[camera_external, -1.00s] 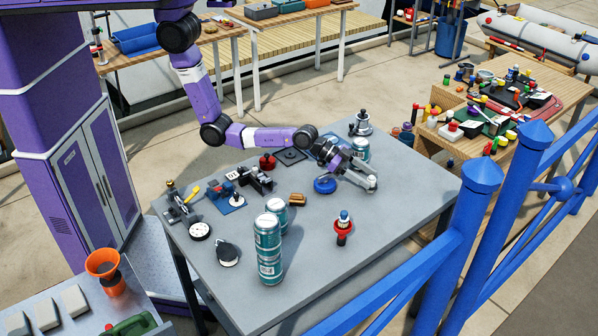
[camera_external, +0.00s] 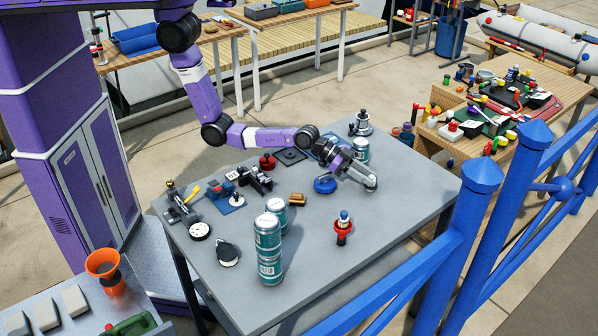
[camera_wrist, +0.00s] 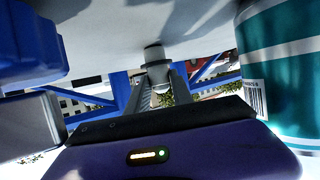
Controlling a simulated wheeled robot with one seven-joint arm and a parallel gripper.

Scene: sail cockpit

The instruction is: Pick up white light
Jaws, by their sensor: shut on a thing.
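My gripper (camera_external: 371,182) is low over the right part of the grey table (camera_external: 400,215), pointing right and down. Its fingers are shut on the white light (camera_wrist: 154,56), a small pale cylinder between the fingertips in the wrist view.
A teal can (camera_external: 361,149) stands close behind my gripper and fills the right side of the wrist view (camera_wrist: 285,75). A blue round thing (camera_external: 325,185) lies just left. A red buoy-like piece (camera_external: 343,229) and stacked teal cans (camera_external: 269,250) stand in front.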

